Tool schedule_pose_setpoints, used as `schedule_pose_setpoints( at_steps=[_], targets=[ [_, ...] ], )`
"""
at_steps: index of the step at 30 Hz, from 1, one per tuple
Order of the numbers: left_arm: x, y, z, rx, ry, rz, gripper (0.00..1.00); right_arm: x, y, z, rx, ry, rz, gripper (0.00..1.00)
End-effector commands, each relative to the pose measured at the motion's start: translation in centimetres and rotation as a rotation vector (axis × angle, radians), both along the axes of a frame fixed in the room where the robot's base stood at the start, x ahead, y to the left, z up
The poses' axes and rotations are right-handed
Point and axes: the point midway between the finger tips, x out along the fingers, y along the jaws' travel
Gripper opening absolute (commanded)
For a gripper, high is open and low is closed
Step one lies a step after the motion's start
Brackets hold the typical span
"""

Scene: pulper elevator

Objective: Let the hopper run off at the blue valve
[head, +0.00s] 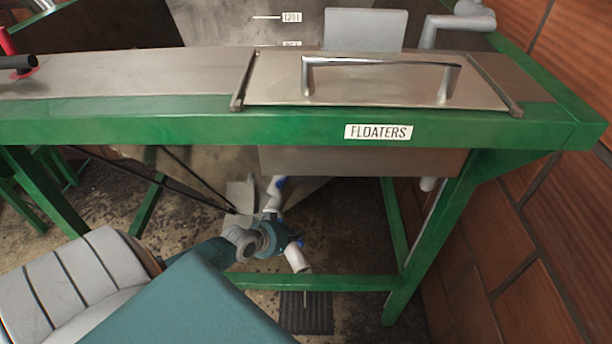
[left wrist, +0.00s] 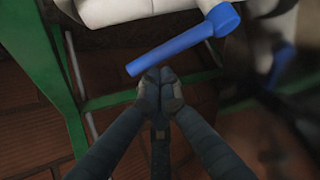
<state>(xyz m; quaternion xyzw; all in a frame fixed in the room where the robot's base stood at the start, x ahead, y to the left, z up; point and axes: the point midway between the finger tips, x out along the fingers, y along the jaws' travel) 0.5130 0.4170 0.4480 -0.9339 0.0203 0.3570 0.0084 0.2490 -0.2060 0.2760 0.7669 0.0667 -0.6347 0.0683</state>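The blue valve's lever (left wrist: 185,45) shows in the left wrist view, slanting down-left from its round hub on a white pipe (left wrist: 120,10). My left gripper (left wrist: 160,76) has its fingertips together just below the lever's free end, with nothing between them; whether they touch it I cannot tell. In the head view my left arm reaches under the green frame to the white outlet pipe (head: 298,258), where the lever is mostly hidden and only small blue bits show. The steel hopper (head: 240,22) stands behind the frame with a level mark on it. My right gripper is not in view.
A steel lid (head: 375,92) with a bar handle sits on the green frame (head: 220,125), above a "FLOATERS" label (head: 378,132). A dark floor grate (head: 306,313) lies below the outlet pipe. A brick wall (head: 545,230) closes the right side. Green legs and a low crossbar bound the space underneath.

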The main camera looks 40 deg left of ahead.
Motion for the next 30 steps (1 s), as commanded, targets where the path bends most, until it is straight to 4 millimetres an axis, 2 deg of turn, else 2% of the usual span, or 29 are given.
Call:
schedule_pose_setpoints(
  at_steps=[9, 24, 30],
  targets=[
    [-0.9, 0.2, -0.1, -0.001, 0.004, 0.003, 0.00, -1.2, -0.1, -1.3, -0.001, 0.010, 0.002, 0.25],
    [-1.0, 0.3, -0.1, 0.000, 0.003, 0.004, 0.00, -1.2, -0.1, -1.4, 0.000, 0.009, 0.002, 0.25],
    [-2.6, 0.3, 1.3, 0.000, 0.003, 0.003, 0.00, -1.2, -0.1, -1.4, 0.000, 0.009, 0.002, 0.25]
  ],
)
